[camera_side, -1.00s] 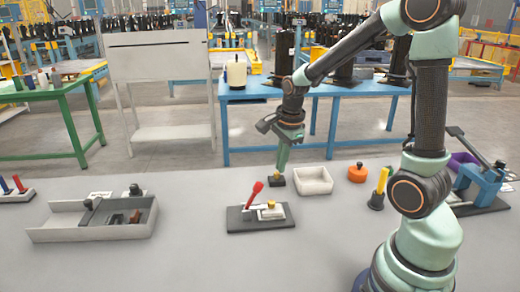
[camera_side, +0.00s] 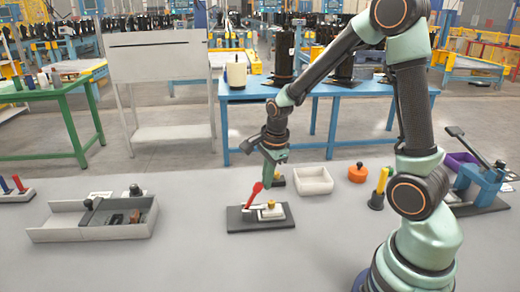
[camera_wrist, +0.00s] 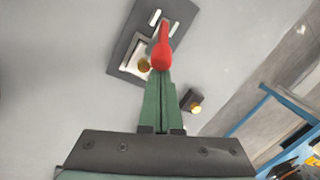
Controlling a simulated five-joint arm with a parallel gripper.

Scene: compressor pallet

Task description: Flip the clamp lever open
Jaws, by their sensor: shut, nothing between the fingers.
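The clamp's red lever (camera_side: 254,194) stands up and leans to the right on a dark base plate (camera_side: 240,222). A pale block with a brass knob (camera_side: 270,205) sits on the plate beside it. My gripper (camera_side: 268,184) is shut and empty, its tip close beside the top of the lever. In the wrist view the red lever (camera_wrist: 162,48) lies just beyond the tips of my shut green fingers (camera_wrist: 165,84). I cannot tell whether they touch it. The brass knob (camera_wrist: 144,65) shows left of the fingertips.
A small black block with a brass top (camera_side: 278,181) is behind the clamp. A white open box (camera_side: 314,190) and an orange knob (camera_side: 357,174) stand to its right. A grey tray (camera_side: 70,234) is at left. The table front is clear.

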